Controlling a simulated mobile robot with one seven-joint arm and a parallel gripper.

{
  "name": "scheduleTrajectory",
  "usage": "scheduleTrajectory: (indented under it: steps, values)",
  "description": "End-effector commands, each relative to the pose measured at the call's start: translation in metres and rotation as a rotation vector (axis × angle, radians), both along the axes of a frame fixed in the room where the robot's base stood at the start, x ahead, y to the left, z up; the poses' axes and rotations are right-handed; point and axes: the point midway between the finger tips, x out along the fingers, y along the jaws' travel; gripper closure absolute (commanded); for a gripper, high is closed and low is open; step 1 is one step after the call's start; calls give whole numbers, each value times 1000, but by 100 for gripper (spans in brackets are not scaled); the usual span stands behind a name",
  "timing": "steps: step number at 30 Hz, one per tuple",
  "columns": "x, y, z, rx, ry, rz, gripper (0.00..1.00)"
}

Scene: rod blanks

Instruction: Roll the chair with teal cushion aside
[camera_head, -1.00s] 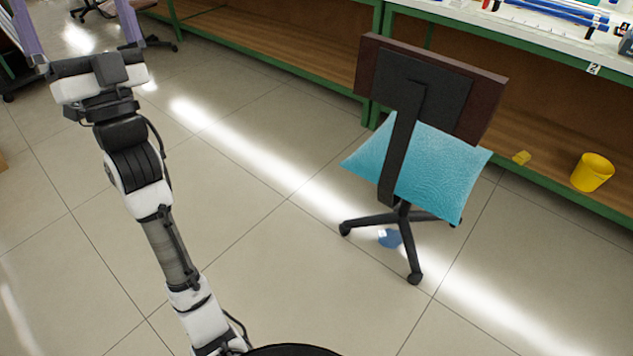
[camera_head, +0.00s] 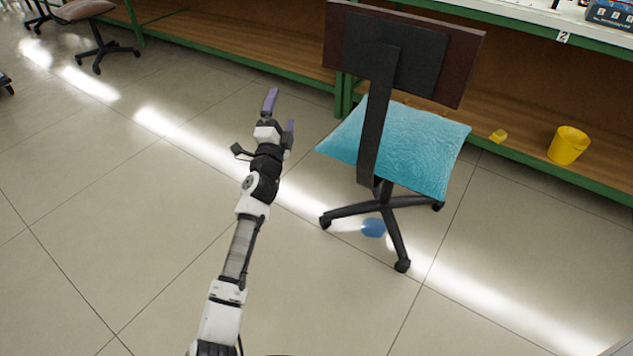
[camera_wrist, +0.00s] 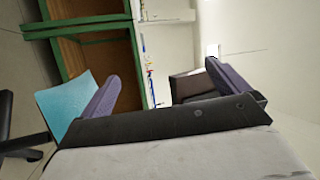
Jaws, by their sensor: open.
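The chair (camera_head: 376,110) stands upright on the floor at right of centre in the head view, its dark backrest turned towards me. A teal cushion (camera_head: 425,148) lies on its seat. In the wrist view the cushion (camera_wrist: 68,105) shows at the left, partly hidden behind one finger, with the dark backrest (camera_wrist: 192,86) between the fingers. My gripper (camera_head: 280,113) is open and empty, to the left of the chair and apart from it in the head view. Its two purple fingers also show in the wrist view (camera_wrist: 168,88).
A green-framed workbench (camera_head: 490,140) with a wooden lower shelf runs behind the chair. A yellow bucket (camera_head: 568,145) and a small yellow block (camera_head: 498,136) are on that shelf. A blue object (camera_head: 373,227) lies under the chair. Another chair (camera_head: 92,30) stands far left.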

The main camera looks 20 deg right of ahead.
Motion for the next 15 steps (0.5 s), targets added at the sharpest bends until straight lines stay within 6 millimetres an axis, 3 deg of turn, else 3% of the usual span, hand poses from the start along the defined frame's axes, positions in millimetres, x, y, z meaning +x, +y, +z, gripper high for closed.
scheduleTrajectory:
  steps: [1,6,10,15]
  values:
    - [0,-14,-34,45,26,-13,0]
    - [-9,-51,-121,188,91,-52,0]
    - [-19,-68,-172,274,126,-78,0]
    - [-28,-80,-208,341,147,-98,0]
